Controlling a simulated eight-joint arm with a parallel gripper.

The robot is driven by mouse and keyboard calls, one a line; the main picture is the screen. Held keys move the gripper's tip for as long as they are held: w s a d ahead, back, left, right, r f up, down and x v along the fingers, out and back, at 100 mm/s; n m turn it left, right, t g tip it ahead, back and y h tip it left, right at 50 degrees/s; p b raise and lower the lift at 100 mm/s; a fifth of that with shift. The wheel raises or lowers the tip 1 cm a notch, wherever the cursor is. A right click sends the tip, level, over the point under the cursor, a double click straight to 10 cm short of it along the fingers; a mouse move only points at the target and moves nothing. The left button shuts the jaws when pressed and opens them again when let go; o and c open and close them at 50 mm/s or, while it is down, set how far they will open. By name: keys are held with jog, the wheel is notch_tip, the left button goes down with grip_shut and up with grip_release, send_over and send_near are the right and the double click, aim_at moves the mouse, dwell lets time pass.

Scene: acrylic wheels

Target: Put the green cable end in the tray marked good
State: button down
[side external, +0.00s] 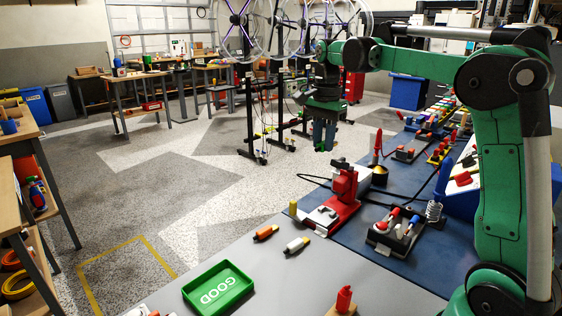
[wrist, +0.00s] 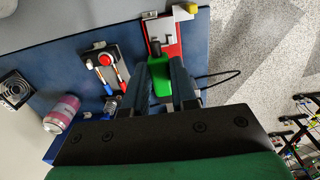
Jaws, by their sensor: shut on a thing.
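In the wrist view, the green cable end (wrist: 162,78) with a dark tip sits between the two fingers of my gripper (wrist: 161,88), which is shut on it. The green tray marked GOOD (side external: 222,288) lies on the grey bench top at the front, well below and to the left of my gripper. The tray looks empty. The wrist view does not show it.
A red fixture (side external: 340,200) stands on the blue mat below my gripper. An orange cable end (side external: 265,233) and a white-yellow one (side external: 297,245) lie between fixture and tray. A red part (side external: 344,298) stands at the front edge.

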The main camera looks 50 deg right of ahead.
jog(key=shift+a+r, duration=0.1)
jog(key=shift+r, duration=0.7)
jog(key=a+f+n, duration=0.4)
jog(key=a+n, duration=1.2)
jog(key=n, duration=0.2)
jog(key=s+a+r, duration=0.2)
jog(key=s+a, duration=1.6)
jog(key=a, duration=0.3)
notch_tip(320, 180, down, 20)
jog(key=shift+w+d+r, duration=0.1)
jog(key=shift+w+r, duration=0.05)
jog(key=shift+r, duration=0.1)
jog(key=shift+f, duration=0.1)
jog(key=c, duration=1)
grip_release()
